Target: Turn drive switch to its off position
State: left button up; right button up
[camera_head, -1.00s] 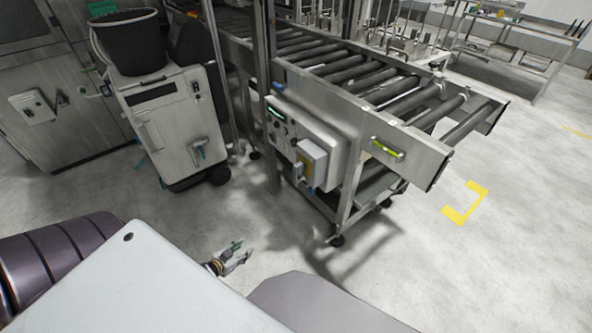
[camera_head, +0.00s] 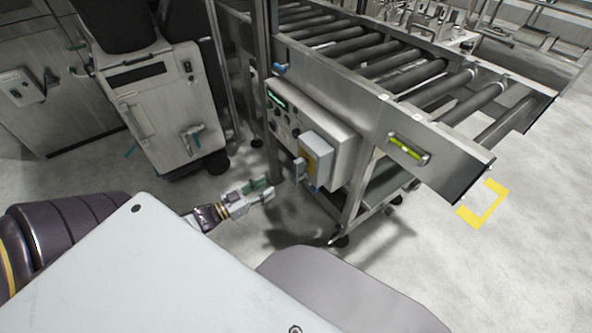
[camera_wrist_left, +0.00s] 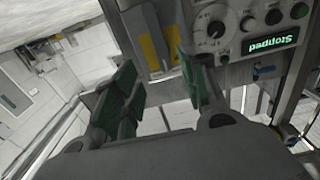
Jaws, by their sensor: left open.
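The control panel (camera_head: 300,125) is a pale box on the conveyor's side, in the middle of the head view. It bears black knobs, a green display and a grey box with a yellow face (camera_head: 318,158) and a grey lever-like part (camera_head: 299,169). I cannot read which control is the drive switch. In the left wrist view the panel is upside down: the display (camera_wrist_left: 270,43) reads "Stopped", near a black dial knob (camera_wrist_left: 216,29) and the yellow face (camera_wrist_left: 152,52). My left gripper (camera_head: 264,189) is open and empty, below and left of the panel; its green-padded fingers (camera_wrist_left: 160,88) show close up.
The roller conveyor (camera_head: 385,75) extends behind and right of the panel, with a steel post (camera_head: 268,95) at its left. A grey cabinet (camera_head: 165,100) stands left. A yellow-green handle (camera_head: 408,149) sits on the conveyor side. Floor at the lower right is clear.

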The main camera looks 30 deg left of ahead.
pick_arm(q)
jog(key=shift+w, duration=0.1)
jog(key=b, duration=0.2)
send_near(294, 172)
jog(key=shift+x, duration=2.7)
jog(key=shift+b+x, duration=0.35)
jog(key=shift+x, duration=1.05)
jog(key=shift+b+x, duration=0.3)
jog(key=shift+x, duration=0.9)
pick_arm(e)
notch_tip(294, 172, up, 7)
jog(key=a, duration=0.1)
jog(key=shift+w+a+t, duration=0.25)
jog(key=shift+w+t, duration=0.05)
jog(key=shift+w, duration=0.15)
pick_arm(q)
jog(key=shift+c, duration=0.4)
pick_arm(e)
jog(key=shift+s+f+y, duration=0.1)
jog(key=shift+y, duration=0.2)
pick_arm(q)
jog(key=shift+d, duration=0.1)
grip_shut()
